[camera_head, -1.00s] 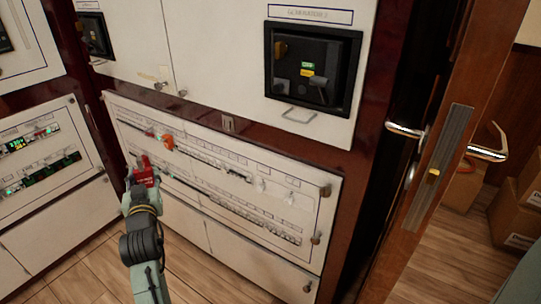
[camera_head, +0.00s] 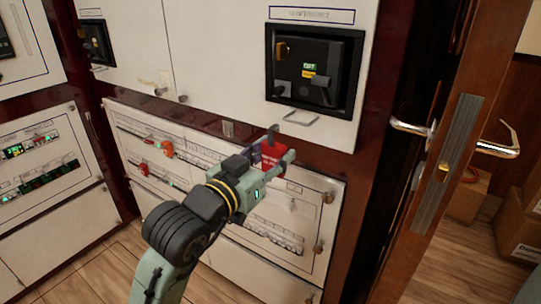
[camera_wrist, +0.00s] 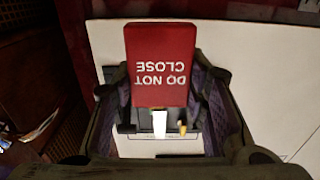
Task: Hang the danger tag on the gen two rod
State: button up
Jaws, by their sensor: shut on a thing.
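The danger tag is a red plate (camera_head: 272,154) in my gripper (camera_head: 277,146), in front of the cabinet's right side. In the wrist view the tag (camera_wrist: 160,65) shows "DO NOT CLOSE" upside down, between the fingers of my gripper (camera_wrist: 160,98), which is shut on it. The generator 2 breaker (camera_head: 314,72) is a black framed recess with a green and yellow marker, under a label. A thin metal bar (camera_head: 300,119) sticks out just below the recess. The tag is left of and below this bar, apart from it in the picture.
The lower panel (camera_head: 290,185) has rows of breakers and knobs, with red-orange items (camera_head: 165,148) at its left. Another recessed breaker (camera_head: 96,42) is at upper left. An open wooden door (camera_head: 455,130) with a metal handle (camera_head: 410,127) stands at the right; cardboard boxes are behind it.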

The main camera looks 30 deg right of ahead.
jog(key=shift+p+x, duration=1.05)
jog(key=shift+x, duration=3.35)
jog(key=shift+w+f+b, duration=0.1)
jog(key=shift+f+b, duration=0.45)
jog(key=o, duration=1.2)
jog(key=v, duration=0.7)
jog(key=shift+a, duration=0.3)
